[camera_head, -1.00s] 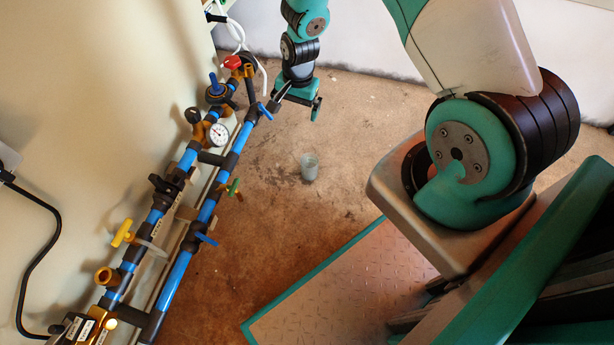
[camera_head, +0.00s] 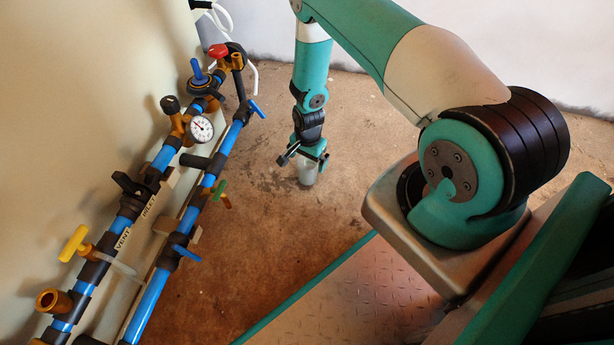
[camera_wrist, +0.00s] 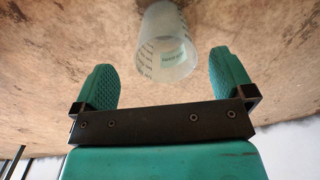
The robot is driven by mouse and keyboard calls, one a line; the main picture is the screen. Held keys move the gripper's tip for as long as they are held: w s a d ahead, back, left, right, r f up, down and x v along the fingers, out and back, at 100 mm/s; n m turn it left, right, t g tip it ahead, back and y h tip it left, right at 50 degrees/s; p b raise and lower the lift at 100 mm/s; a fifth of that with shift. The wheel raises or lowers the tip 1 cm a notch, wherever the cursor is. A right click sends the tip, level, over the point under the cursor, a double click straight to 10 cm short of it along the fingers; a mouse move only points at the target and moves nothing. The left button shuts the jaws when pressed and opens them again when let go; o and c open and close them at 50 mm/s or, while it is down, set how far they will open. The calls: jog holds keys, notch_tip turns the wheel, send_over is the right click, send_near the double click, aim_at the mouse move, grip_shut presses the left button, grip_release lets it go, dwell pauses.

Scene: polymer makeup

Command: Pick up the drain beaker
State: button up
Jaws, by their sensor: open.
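The drain beaker (camera_head: 308,173) is a translucent, pale grey cup standing upright on the brown floor. In the wrist view the beaker (camera_wrist: 167,45) shows graduation marks and a greenish label, and it appears between the two green finger pads, with a gap on each side. My gripper (camera_head: 312,158) is at the beaker's upper part in the head view and hides its rim. In the wrist view my gripper (camera_wrist: 167,82) is open and empty, its fingers apart from the beaker.
A pipe rack with blue pipes (camera_head: 205,185), a pressure gauge (camera_head: 200,128) and coloured valves runs along the wall at left. A yellow valve handle (camera_head: 74,243) juts out. A metal tread plate (camera_head: 350,300) lies at front. The floor around the beaker is clear.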

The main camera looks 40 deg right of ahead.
aim_at(308, 167)
jog(key=f+b, duration=0.1)
jog(key=f, duration=0.1)
jog(key=f+b, duration=0.3)
jog(key=shift+w+d+f+b, duration=0.25)
jog(key=shift+w+f+b, duration=0.05)
jog(key=shift+w+f, duration=0.1)
jog(key=shift+r, duration=0.1)
jog(key=shift+c, duration=0.5)
jog(key=c, duration=0.9)
